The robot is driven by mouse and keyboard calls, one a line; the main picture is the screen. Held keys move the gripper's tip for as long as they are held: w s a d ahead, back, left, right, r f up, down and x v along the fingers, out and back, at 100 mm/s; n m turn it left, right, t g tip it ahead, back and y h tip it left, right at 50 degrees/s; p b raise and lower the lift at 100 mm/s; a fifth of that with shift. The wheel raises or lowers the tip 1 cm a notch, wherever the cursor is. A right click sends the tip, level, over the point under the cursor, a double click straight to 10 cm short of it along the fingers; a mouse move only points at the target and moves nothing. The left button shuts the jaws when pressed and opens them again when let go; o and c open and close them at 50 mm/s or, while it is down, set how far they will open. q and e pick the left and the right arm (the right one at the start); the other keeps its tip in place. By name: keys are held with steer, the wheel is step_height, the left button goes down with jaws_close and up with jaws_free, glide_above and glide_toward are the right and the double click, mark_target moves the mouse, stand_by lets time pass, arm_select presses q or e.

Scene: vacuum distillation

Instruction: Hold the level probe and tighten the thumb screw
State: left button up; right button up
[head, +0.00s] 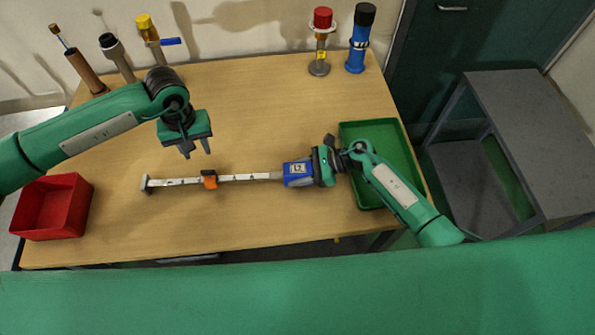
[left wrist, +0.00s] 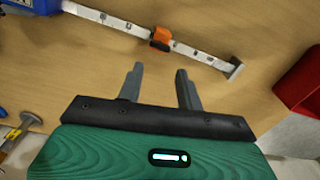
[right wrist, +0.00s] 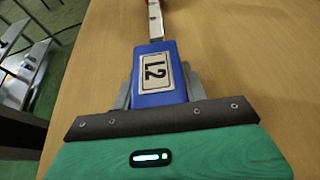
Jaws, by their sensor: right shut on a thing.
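The level probe lies across the middle of the table, with a blue body (head: 298,173) labelled L2 at its right end and a long pale marked rod (head: 245,178) running left to a dark end piece. An orange piece (head: 209,180), perhaps the thumb screw, sits on the rod; it also shows in the left wrist view (left wrist: 160,38). My right gripper (right wrist: 155,85) is shut on the blue body, one finger on each side. My left gripper (head: 196,150) is open and empty, beyond the rod and near the orange piece, apart from both.
A red bin (head: 52,207) stands at the table's left edge and a green tray (head: 352,130) at the right, partly behind my right arm. Several bottle-like and valve-like items, including a blue cylinder (head: 358,45), stand along the back.

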mark_target(207, 171)
arm_select(q)
steer(key=o, duration=0.5)
step_height(207, 171, down, 10)
steer(key=n, duration=3.3)
steer(key=shift+r+n, duration=0.2)
steer(key=shift+n, duration=0.2)
